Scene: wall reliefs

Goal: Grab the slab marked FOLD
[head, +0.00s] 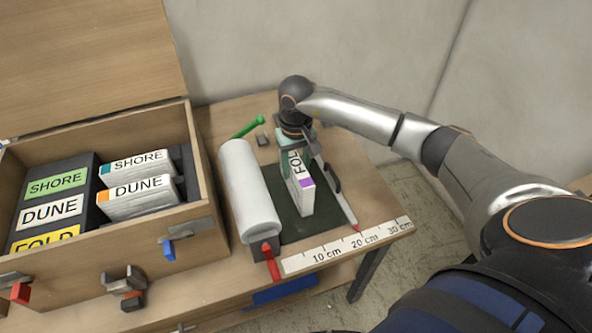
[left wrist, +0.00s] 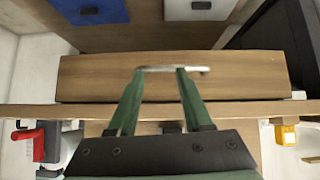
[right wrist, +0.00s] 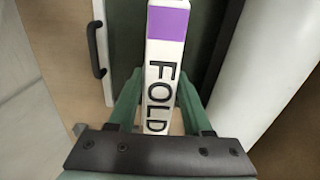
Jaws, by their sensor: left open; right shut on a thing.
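The white FOLD slab (head: 301,195) with a purple patch is upright over the dark green mat (head: 318,226). I cannot tell whether its base touches the mat. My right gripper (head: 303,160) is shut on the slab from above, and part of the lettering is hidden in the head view. In the right wrist view the slab (right wrist: 165,50) runs between the two green fingers (right wrist: 157,100) with FOLD readable. My left gripper (left wrist: 158,72) is open, its fingertips by a thin metal handle (left wrist: 172,69); it does not show in the head view.
An open wooden box (head: 150,245) at left holds SHORE (head: 137,163) and DUNE (head: 139,190) slabs beside SHORE, DUNE and FOLD labels. A white roll (head: 249,190) lies close left of the slab. A pen-like tool (head: 341,196) and a ruler strip (head: 345,247) lie nearby.

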